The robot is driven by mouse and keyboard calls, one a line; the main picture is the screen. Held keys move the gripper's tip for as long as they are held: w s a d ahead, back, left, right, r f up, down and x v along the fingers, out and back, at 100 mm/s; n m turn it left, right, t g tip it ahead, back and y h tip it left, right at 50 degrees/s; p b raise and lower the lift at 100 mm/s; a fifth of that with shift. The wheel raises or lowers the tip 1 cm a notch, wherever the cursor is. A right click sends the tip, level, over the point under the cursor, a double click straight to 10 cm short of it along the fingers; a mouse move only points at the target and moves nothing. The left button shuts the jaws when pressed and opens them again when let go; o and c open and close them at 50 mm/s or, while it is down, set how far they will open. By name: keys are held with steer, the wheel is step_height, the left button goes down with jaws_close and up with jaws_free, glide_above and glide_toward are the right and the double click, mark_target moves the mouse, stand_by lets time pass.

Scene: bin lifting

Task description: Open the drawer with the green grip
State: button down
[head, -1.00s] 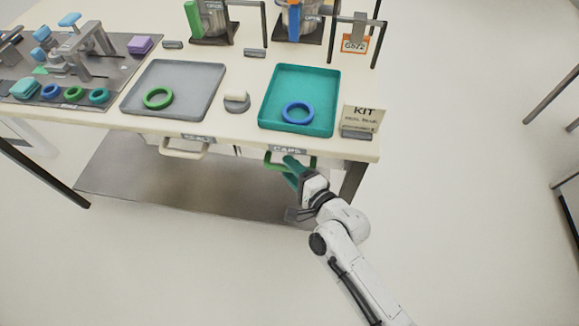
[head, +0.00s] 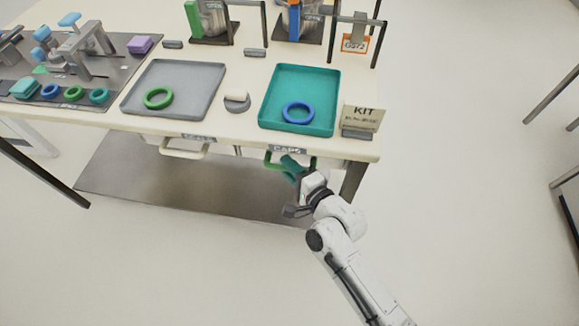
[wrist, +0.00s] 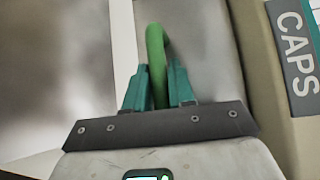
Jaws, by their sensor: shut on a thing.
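The green grip (head: 276,162) is a handle on the drawer front under the right end of the table, below a label reading CAPS. My gripper (head: 293,168) has come to it from the front right, and its teal fingers are at the grip. In the wrist view the green grip (wrist: 157,62) stands between the two teal fingers of my gripper (wrist: 156,88), which are shut on it. The drawer front (wrist: 203,50) shows pale grey behind the grip. In the head view the drawer looks closed, its front under the table edge; most of it is hidden.
A second drawer with a cream handle (head: 183,152) is to the left. A teal tray (head: 335,98) with a blue ring and a grey tray (head: 212,80) with a green ring stand above. A metal shelf (head: 190,190) lies below. The floor in front is clear.

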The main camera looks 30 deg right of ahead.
stand_by(0.3)
steer(key=s+a+p, duration=0.4)
steer(key=s+a, duration=0.6)
steer(key=s, duration=0.4)
steer(key=s+a+p, duration=0.4)
steer(key=s+a, duration=0.6)
steer(key=s, duration=0.3)
steer(key=shift+s, duration=0.35)
steer(key=c, duration=1.1)
jaws_free()
steer(key=b+v, duration=0.1)
steer(key=v, duration=0.9)
steer(key=shift+s+b, duration=0.35)
steer(key=shift+b, duration=0.05)
